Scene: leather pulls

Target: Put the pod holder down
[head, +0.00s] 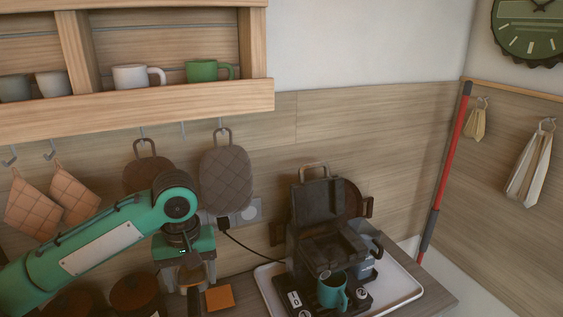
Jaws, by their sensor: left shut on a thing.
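My left gripper (190,284) points down over the counter at the lower middle of the head view, left of the coffee machine. It is shut on a small, partly hidden brownish piece (194,300), which I take to be the pod holder. Its lower part runs to the picture's bottom edge, so I cannot tell whether it touches the counter. The dark coffee machine (322,243) stands with its lid up. A teal mug (332,290) is at its front. My right gripper is not in view.
An orange block (219,298) lies close to the right of my left gripper. Round brown lids or jars (134,292) stand to its left. The machine sits on a white tray (407,287). Mugs stand on the shelf (190,101) above; quilted mitts (225,180) hang behind my arm.

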